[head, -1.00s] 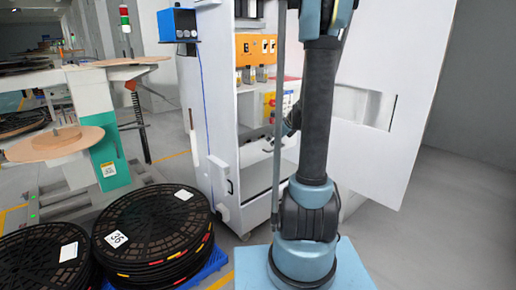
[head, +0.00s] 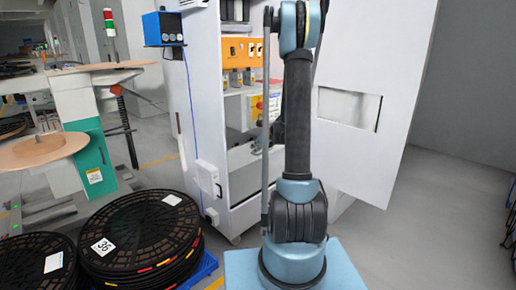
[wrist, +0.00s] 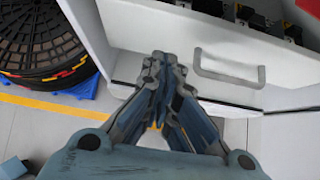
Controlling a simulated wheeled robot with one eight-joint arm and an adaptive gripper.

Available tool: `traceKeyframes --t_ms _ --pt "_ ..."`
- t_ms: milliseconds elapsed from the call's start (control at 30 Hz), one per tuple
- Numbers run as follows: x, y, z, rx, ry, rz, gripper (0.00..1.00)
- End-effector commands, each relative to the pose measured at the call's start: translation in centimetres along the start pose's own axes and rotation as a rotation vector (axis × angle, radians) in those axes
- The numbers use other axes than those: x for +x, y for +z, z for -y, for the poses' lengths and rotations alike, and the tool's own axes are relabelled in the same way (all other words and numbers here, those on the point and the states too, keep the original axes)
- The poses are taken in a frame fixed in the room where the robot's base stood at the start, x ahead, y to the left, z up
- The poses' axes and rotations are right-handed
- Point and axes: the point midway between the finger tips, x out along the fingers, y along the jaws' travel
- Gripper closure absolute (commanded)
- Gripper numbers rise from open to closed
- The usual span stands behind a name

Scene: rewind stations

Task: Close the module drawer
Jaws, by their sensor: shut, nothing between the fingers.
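The module drawer (wrist: 215,45) shows in the wrist view as a white front panel with a grey bar handle (wrist: 230,72). Dark modules (wrist: 255,18) show beyond its top edge, at the top of the picture. How far the drawer stands out cannot be told. My gripper (wrist: 165,62) is shut and empty, its fingertips in front of the panel, left of the handle. I cannot tell whether the tips touch the panel. In the head view my arm hides the gripper and most of the drawer area of the white cabinet (head: 208,110).
The cabinet's open white door (head: 370,100) stands to the right of my arm. Stacked black reels (head: 140,235) lie on a blue pallet at the left, and also show in the wrist view (wrist: 40,40). A blue box (head: 164,28) juts from the cabinet's left side.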

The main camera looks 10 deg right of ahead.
Motion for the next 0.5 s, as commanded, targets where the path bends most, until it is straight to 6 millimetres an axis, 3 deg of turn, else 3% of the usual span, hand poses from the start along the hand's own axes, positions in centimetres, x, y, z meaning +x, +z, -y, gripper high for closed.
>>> traceKeyframes --t_ms 267,500 --pt "3.7 0.0 -0.1 -0.002 0.002 -0.001 1.0" --pt "5.9 2.0 -0.1 -0.002 0.002 -0.001 1.0"
